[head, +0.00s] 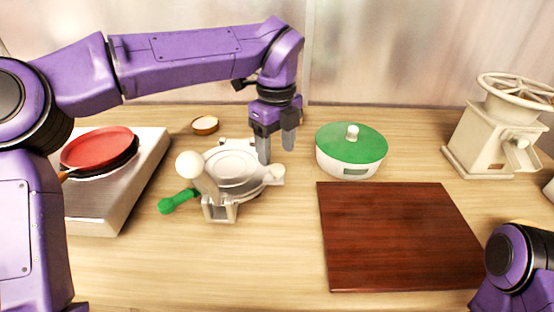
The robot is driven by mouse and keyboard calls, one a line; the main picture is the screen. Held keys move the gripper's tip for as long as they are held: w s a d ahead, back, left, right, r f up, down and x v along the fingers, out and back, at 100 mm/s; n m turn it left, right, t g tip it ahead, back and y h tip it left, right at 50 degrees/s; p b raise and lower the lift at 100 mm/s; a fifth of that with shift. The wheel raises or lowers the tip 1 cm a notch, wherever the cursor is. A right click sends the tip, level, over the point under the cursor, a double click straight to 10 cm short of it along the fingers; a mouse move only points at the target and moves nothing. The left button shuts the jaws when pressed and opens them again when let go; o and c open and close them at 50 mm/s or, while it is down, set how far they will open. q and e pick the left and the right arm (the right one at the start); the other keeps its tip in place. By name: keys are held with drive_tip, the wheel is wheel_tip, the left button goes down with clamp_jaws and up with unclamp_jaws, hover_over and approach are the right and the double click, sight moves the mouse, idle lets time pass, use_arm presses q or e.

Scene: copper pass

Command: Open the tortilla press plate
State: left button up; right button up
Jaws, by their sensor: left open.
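The tortilla press (222,207) is whitish and stands on the counter left of the middle. Its round plate (236,167) lies flat on top, with a white ball-ended part at its left. A green handle (178,201) sticks out at the lower left. My left gripper (277,147) points down at the right far edge of the press, its fingers apart with nothing between them. One fingertip overlaps the press's right side in the picture; I cannot tell whether it touches. My right gripper is out of view.
A red pan (97,148) sits on a griddle (92,212) at left. A small bowl (205,125) is behind the press. A green-lidded pot (346,172), a dark red board (400,236) and a cream grinder (490,140) are to the right. The front counter is clear.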

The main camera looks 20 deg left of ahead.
sight(277, 167)
use_arm(q)
drive_tip(key=f, duration=0.4)
drive_tip(key=shift+w+f, duration=0.15)
drive_tip(key=shift+w, duration=0.05)
drive_tip(key=shift+s+f, duration=0.1)
drive_tip(key=shift+f, duration=0.05)
clamp_jaws()
